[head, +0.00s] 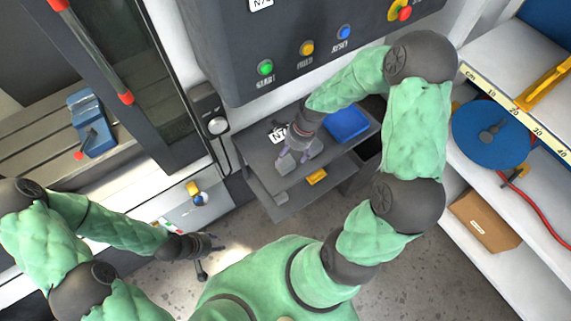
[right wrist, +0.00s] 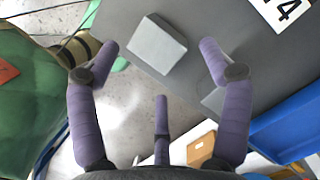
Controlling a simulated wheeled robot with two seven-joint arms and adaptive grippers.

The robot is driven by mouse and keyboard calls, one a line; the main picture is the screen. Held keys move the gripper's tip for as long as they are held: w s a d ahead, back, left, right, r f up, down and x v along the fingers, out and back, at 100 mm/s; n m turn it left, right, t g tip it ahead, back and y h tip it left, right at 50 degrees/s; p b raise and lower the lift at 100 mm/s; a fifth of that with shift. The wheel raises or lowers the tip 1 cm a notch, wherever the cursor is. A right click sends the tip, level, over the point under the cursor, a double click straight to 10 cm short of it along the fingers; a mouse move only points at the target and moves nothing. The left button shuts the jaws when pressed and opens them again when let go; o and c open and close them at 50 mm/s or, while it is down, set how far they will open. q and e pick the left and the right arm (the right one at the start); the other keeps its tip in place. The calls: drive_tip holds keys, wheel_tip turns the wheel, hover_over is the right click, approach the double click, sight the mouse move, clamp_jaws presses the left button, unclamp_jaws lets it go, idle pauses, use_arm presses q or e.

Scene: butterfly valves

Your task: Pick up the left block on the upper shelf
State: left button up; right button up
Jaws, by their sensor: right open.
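A grey block (head: 285,166) lies on the dark grey upper shelf (head: 258,153), near its front edge. The block (right wrist: 157,44) also shows in the right wrist view, between and beyond the spread fingertips. My right gripper (head: 297,153) is above the shelf, over the block, open and empty. In the right wrist view its purple fingers (right wrist: 160,52) stand wide apart, with no clear contact with the block. My left gripper (head: 212,243) is low at the left, away from the shelf; its jaws are too small to read.
A blue bin (head: 347,123) stands on the upper shelf, right of my right gripper. A lower shelf below holds a yellow item (head: 317,177). The control panel (head: 300,75) is behind. A white shelving unit with a blue reel (head: 490,133) stands at the right.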

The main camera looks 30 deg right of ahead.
sight(286, 161)
drive_tip(key=x, duration=0.4)
drive_tip(key=shift+s+a+f, duration=0.1)
drive_tip(key=shift+a+f, duration=0.05)
drive_tip(key=shift+a, duration=0.05)
drive_tip(key=c, duration=1.5)
drive_tip(key=shift+c, duration=0.2)
